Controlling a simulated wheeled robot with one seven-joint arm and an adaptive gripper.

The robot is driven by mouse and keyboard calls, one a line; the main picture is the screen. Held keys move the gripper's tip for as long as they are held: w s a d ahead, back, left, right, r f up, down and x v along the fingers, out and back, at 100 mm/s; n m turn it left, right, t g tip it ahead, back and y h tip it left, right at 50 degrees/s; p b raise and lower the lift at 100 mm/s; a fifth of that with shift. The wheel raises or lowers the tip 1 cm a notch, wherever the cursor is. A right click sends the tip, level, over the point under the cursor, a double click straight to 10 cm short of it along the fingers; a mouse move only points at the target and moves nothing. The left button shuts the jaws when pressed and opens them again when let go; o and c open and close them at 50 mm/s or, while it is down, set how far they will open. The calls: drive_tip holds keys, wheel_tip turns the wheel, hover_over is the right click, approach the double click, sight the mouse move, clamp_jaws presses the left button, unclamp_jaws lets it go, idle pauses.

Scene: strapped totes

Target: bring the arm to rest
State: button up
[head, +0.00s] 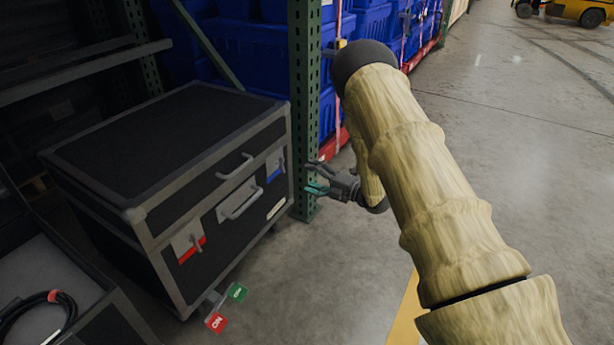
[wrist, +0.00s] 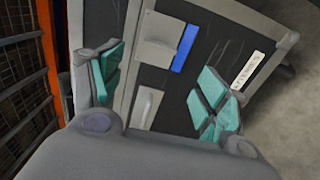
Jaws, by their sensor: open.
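My gripper (head: 315,180) is in the middle of the head view, at the end of my wood-textured arm, beside the right end of a black case (head: 165,150) with grey edges. In the wrist view my gripper (wrist: 160,95) has its teal-padded fingers spread wide, with nothing between them. The case's front, with a handle and a blue latch tag (wrist: 185,48), lies beyond the fingers. In the head view the gripper appears apart from the case, though the exact gap is hard to tell.
A green rack post (head: 303,100) stands just behind my gripper. Blue totes (head: 245,50) fill the rack. An open case (head: 50,285) with a coiled cable is at lower left. Floor (head: 520,130) to the right is clear.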

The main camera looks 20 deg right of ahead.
idle(0.4)
drive_tip(key=s+a+f+m+g+h, duration=0.2)
drive_tip(key=s+a+f+m+h, duration=0.15)
drive_tip(key=s+f+m, duration=0.6)
drive_tip(key=s+a+f+m+g+h, duration=0.25)
drive_tip(key=s+f+m+h, duration=0.35)
drive_tip(key=s+f, duration=0.65)
drive_tip(key=s+a+f+m+g, duration=0.1)
drive_tip(key=s+a+m+g, duration=0.2)
drive_tip(key=s, duration=0.8)
drive_tip(key=s+f+m+g+h, duration=0.1)
drive_tip(key=s+m+g, duration=0.25)
drive_tip(key=s, duration=0.65)
drive_tip(key=s+a+f+m+g, duration=0.1)
drive_tip(key=s+a+m+g, duration=0.2)
drive_tip(key=s, duration=0.8)
wheel_tip(320, 180, up, 38)
drive_tip(key=m+p, duration=0.1)
drive_tip(key=p, duration=3.7)
drive_tip(key=shift+d+f+p, duration=0.15)
drive_tip(key=shift+d+p, duration=0.15)
drive_tip(key=shift+d, duration=0.1)
drive_tip(key=shift+s+h, duration=0.1)
drive_tip(key=shift+h, duration=0.15)
